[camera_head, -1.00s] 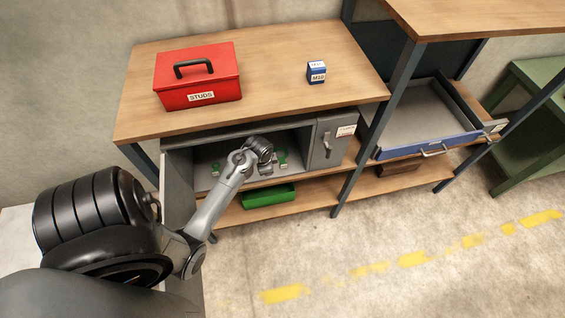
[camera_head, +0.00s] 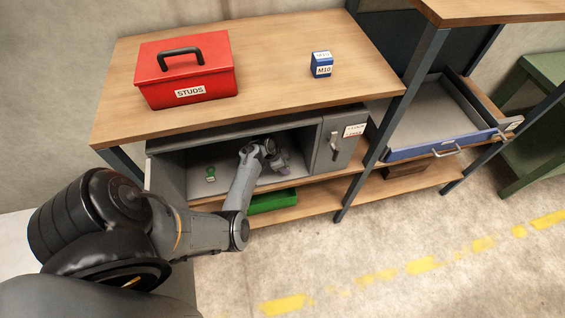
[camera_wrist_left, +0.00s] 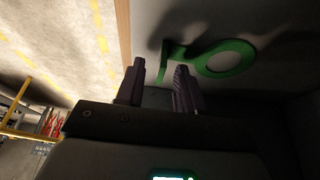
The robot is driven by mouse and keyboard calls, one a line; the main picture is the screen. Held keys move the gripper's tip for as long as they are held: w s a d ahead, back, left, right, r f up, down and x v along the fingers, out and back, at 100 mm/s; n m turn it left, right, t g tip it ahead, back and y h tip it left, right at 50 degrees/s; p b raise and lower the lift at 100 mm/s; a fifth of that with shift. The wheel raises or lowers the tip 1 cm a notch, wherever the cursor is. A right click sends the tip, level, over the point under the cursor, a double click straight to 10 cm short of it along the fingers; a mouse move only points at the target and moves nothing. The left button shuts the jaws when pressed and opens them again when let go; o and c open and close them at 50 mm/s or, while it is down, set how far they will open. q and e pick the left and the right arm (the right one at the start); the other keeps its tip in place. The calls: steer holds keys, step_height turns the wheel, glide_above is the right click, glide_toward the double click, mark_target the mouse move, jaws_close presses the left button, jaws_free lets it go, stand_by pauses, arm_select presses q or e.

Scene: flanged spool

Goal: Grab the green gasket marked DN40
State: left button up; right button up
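In the left wrist view a flat green gasket (camera_wrist_left: 244,57), a ring with a tab, lies on the grey cabinet floor; no marking is readable. My left gripper (camera_wrist_left: 161,80) is open. The gasket's tab shows in the gap between its two fingers, and the ring lies to the right, beyond the right finger. I cannot tell whether a finger touches it. In the head view my left gripper (camera_head: 281,163) is inside the open cabinet and hides this spot. Another small green piece (camera_head: 211,174) stands farther left in the cabinet. My right gripper is out of view.
The grey cabinet (camera_head: 331,146) under the wooden bench has walls close around my arm. A red STUDS box (camera_head: 187,75) and a blue M10 box (camera_head: 321,64) stand on top. A green bin (camera_head: 272,202) is on the lower shelf; a blue drawer (camera_head: 440,146) is open at right.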

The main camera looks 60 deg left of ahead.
arm_select(q)
steer(key=shift+w+f, duration=0.25)
steer(key=shift+f, duration=0.4)
steer(key=shift+c, duration=0.4)
jaws_close()
